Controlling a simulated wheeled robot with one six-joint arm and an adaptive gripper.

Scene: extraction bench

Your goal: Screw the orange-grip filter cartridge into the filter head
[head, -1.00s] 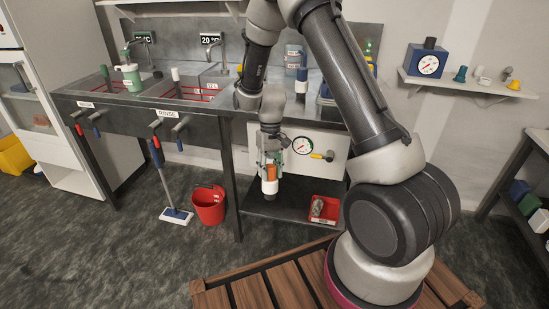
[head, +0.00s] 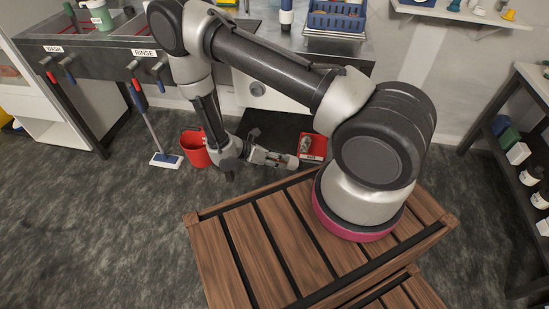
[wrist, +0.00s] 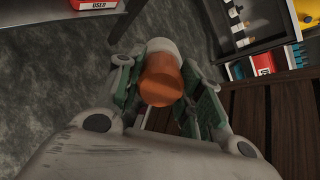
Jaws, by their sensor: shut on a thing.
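My gripper (head: 278,159) is low in front of the bench, pointing right. In the wrist view, its two green-padded fingers (wrist: 162,80) are shut around the cartridge's orange grip (wrist: 160,80). The cartridge's pale end (wrist: 163,47) sticks out beyond the grip. In the head view, that end (head: 291,162) points right, and the cartridge lies nearly level, in the air. I cannot make out the filter head.
A red tray (head: 321,143) on the dark lower shelf is just behind the cartridge; its USED label shows in the wrist view (wrist: 99,4). A red bucket (head: 195,150) and a mop (head: 165,160) stand left of my gripper. A slatted wooden platform (head: 250,250) lies in front.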

